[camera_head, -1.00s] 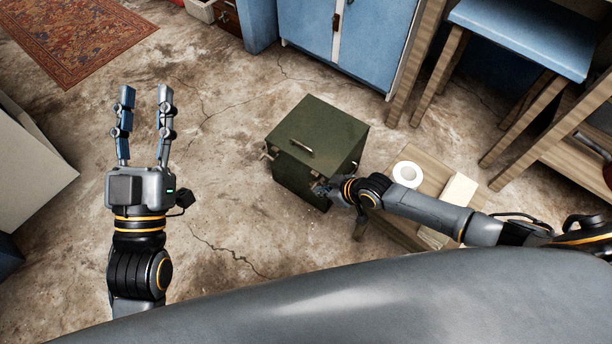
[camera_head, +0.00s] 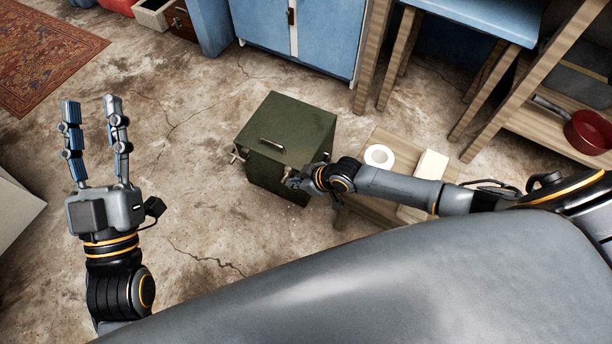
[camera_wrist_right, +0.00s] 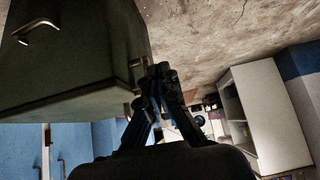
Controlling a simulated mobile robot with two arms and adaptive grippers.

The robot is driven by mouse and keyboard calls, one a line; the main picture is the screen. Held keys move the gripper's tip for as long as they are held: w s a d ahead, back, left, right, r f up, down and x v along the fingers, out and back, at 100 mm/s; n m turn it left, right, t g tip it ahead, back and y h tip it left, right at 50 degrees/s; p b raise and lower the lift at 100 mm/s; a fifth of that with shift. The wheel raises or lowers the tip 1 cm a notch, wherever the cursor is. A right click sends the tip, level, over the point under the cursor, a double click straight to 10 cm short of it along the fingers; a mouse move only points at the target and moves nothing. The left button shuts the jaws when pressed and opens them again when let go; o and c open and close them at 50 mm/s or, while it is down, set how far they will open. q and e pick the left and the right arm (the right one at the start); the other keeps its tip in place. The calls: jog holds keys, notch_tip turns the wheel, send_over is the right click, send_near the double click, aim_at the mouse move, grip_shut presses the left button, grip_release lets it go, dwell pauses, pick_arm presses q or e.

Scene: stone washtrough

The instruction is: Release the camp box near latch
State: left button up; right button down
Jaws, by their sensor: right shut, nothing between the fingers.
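The camp box (camera_head: 310,125) is a dark green box with a lid and a metal handle (camera_head: 272,144) on top, standing on the floor; the lid looks closed. A metal latch or fitting (camera_head: 237,156) sticks out at its left side. My right gripper (camera_head: 290,179) is at the box's near face, low beside the right corner, partly hidden by its own wrist. In the right wrist view its fingers (camera_wrist_right: 160,72) are shut and empty, beside a metal latch part (camera_wrist_right: 137,63) at the box edge; I cannot tell whether they touch. My left gripper (camera_head: 91,104) is open and empty, left of the box.
A low wooden bench (camera_head: 385,139) with a white roll (camera_head: 379,156) and a pale block (camera_head: 431,172) stands right of the box, under my right forearm. Cracked floor (camera_head: 190,150) between my left gripper and the box is clear.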

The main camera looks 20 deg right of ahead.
pick_arm(q)
jog(key=shift+f, duration=0.1)
pick_arm(e)
jog(key=v, duration=1.1)
